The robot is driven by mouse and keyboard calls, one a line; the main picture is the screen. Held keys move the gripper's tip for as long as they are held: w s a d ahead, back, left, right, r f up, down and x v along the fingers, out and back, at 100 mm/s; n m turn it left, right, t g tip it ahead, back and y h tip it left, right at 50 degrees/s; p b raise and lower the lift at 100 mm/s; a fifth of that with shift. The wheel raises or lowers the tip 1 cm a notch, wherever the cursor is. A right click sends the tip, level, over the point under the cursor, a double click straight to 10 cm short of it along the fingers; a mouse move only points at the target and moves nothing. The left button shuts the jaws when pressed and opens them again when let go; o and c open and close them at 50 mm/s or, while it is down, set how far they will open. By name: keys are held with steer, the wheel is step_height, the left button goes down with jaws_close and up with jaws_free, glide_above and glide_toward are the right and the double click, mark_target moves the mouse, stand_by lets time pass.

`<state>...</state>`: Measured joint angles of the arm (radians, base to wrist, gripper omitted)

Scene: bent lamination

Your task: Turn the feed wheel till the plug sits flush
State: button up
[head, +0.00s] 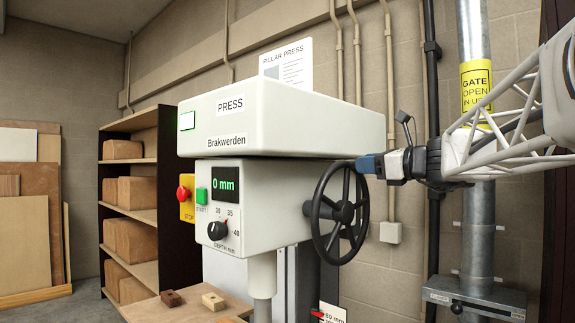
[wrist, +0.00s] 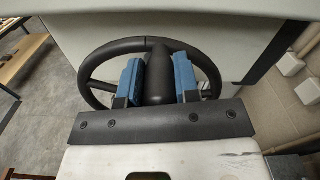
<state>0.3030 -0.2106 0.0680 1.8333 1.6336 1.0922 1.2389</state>
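The feed wheel (head: 341,212) is a black spoked handwheel on the right side of the white pillar press (head: 280,130). My gripper (head: 370,166) is at the wheel's upper rim in the head view. In the wrist view its two blue fingers (wrist: 157,80) stand on both sides of a dark, rounded grip (wrist: 157,72) on the wheel and appear to touch it. The display (head: 226,183) reads 0 mm. A dark brown block (head: 171,298) and a pale wooden block with holes (head: 213,301) lie below the press head. I cannot make out which part is the plug.
The press front has a red stop button (head: 184,193), a green start button (head: 200,196) and a depth knob (head: 217,230). A pipe with a yellow gate label (head: 476,83) stands behind my arm. Shelves with boxes (head: 130,200) are at the left.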

jaws_close()
steer(key=shift+s+a, duration=0.1)
steer(key=shift+s, duration=0.05)
steer(key=shift+s+a+n, duration=0.7)
steer(key=shift+n, duration=0.4)
steer(key=s+a+f+n, duration=0.1)
steer(key=n, duration=0.1)
steer(key=s+a+n, duration=0.2)
steer(key=s+a+f+n, duration=0.1)
steer(key=n, duration=0.2)
steer(key=shift+s+a+f, duration=0.3)
steer(key=shift+s+a, duration=0.1)
steer(key=s+a+f+n, duration=0.1)
steer(key=f+n, duration=0.1)
steer(key=s+a+f+n, duration=0.1)
steer(key=f+n, duration=0.3)
steer(key=n, duration=0.1)
steer(key=shift+s+a, duration=0.4)
step_height(320, 180, down, 3)
steer(key=n, duration=0.2)
steer(key=shift+s+a+r+n, duration=0.15)
steer(key=shift+r+n, duration=0.05)
steer(key=shift+n, duration=0.1)
steer(key=shift+f, duration=1)
